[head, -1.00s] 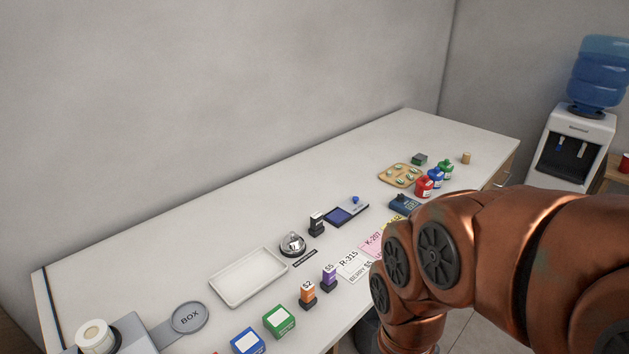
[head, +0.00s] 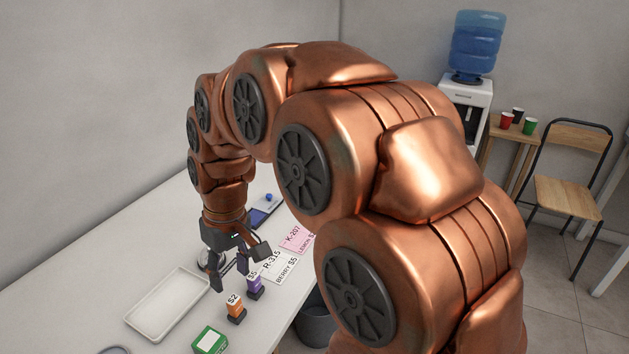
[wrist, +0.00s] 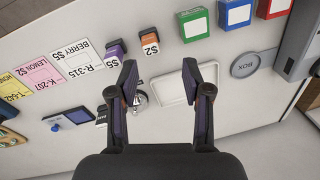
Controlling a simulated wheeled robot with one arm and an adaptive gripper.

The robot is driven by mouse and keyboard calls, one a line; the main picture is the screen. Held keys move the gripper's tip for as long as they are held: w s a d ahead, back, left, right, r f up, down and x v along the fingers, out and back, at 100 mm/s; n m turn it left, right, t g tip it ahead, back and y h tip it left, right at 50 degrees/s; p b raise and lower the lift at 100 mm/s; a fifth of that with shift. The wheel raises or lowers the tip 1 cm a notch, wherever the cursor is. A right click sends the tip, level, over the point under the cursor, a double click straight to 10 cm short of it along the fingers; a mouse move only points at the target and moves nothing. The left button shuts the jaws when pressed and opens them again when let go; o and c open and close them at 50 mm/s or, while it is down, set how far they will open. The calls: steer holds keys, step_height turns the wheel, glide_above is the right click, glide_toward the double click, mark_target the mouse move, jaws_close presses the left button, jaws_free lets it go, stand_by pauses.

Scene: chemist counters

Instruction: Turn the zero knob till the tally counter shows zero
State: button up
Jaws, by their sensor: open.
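In the wrist view the gap of my gripper (wrist: 160,75) lies over bare counter and the tray's edge.
A white tray (head: 168,304) lies left of the gripper.

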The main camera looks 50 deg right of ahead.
steer(key=w+d+t, duration=0.3)
steer(key=w+d, duration=1.2)
steer(key=d, duration=0.3)
steer(key=w+d+f+m+t+h+p, duration=0.1)
steer(key=d+f, duration=0.1)
steer(key=d, duration=1.1)
steer(key=w+d+f+m+h+p, duration=0.1)
steer(key=d+f, duration=0.2)
steer(key=d, duration=1)
steer(key=shift+w+p+x, duration=0.2)
steer(key=shift+p+x, duration=0.35)
steer(key=shift+x, duration=1.35)
steer(key=shift+w+p+x, duration=0.15)
steer(key=shift+p+x, duration=0.35)
steer(key=shift+x, duration=1.35)
steer(key=shift+r, duration=0.15)
steer(key=shift+t, duration=0.3)
jaws_close()
